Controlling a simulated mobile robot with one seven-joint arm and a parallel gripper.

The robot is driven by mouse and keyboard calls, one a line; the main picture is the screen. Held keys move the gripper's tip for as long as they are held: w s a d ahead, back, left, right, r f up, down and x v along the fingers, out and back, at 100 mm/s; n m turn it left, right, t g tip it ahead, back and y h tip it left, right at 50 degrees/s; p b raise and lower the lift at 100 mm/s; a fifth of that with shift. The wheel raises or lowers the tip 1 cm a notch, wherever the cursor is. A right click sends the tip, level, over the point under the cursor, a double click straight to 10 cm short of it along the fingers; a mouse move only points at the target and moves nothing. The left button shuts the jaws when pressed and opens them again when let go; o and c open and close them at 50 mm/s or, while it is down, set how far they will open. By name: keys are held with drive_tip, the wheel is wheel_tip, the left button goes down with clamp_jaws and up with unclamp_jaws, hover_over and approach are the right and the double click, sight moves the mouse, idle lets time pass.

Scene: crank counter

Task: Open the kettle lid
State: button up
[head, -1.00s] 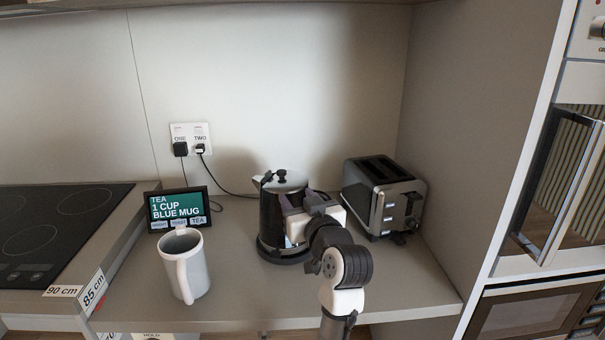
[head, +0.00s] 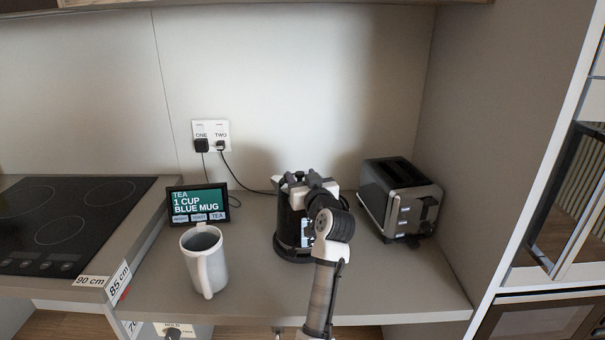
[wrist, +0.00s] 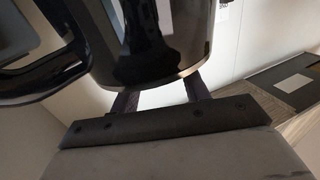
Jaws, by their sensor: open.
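The dark kettle (head: 289,236) stands upright at the back middle of the counter. In the head view my gripper (head: 291,179) is at the kettle's top, and it and my arm hide the lid and much of the right side. In the wrist view the glossy kettle body (wrist: 150,45) fills the upper middle, with its black handle at the left. My open gripper (wrist: 160,95) shows two dark fingers set apart, with their tips hidden by the kettle. I cannot tell whether they touch the lid.
A black and silver toaster (head: 400,200) stands close to the right of the kettle. A white mug (head: 205,265) and a small TEA display (head: 198,206) stand to the left. Cords run to the wall socket (head: 211,136). A hob (head: 70,225) lies at far left.

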drive_tip(key=shift+w+a, duration=0.1)
drive_tip(key=shift+w, duration=0.1)
clamp_jaws()
